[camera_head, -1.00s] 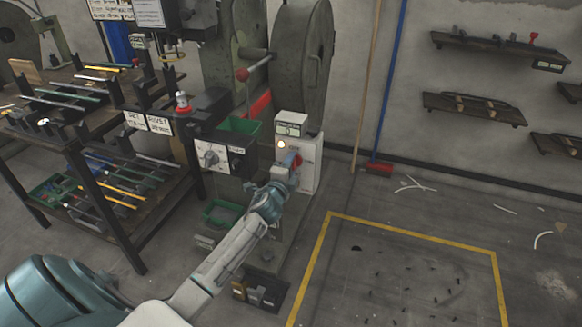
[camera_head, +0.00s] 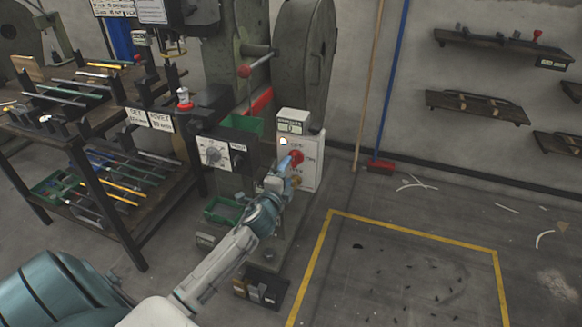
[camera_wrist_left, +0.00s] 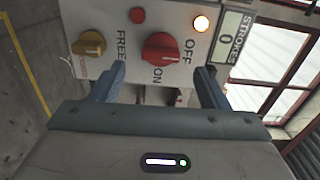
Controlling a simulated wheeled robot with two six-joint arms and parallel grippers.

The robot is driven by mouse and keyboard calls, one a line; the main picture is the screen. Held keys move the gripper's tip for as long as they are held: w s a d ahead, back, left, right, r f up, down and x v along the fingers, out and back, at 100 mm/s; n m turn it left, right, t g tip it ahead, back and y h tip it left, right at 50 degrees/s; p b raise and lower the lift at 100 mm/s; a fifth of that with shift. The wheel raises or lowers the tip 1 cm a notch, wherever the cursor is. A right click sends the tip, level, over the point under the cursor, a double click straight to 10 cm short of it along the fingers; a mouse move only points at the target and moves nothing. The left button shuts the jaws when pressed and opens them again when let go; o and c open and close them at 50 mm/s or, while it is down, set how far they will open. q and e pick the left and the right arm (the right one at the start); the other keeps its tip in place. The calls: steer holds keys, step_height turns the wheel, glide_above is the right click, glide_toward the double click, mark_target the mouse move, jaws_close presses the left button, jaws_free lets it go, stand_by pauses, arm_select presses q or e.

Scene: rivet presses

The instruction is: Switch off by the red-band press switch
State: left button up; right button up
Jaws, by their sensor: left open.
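The switch is a red rotary knob (camera_head: 296,157) on the white control box (camera_head: 312,168) of the press. In the left wrist view the red knob (camera_wrist_left: 161,48) has ON and OFF printed beside it; I cannot tell which mark it points at. A lamp (camera_wrist_left: 201,24) near OFF is lit, and it also glows in the head view (camera_head: 284,141). My left gripper (camera_head: 286,177) is open and empty, facing the box. In the left wrist view its fingers (camera_wrist_left: 160,82) are spread either side of the knob, which lies just beyond the tips. My right gripper is not in view.
A yellow knob (camera_wrist_left: 89,43) and a small red button (camera_wrist_left: 138,15) sit near the switch. A STROKES counter (camera_head: 291,121) reading 0 tops the box. The yellow-lined floor (camera_head: 410,265) is mostly clear.

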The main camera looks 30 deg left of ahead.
arm_select(q)
steer(key=v, duration=0.5)
steer(key=shift+s+d, duration=0.1)
steer(key=shift+s, duration=0.05)
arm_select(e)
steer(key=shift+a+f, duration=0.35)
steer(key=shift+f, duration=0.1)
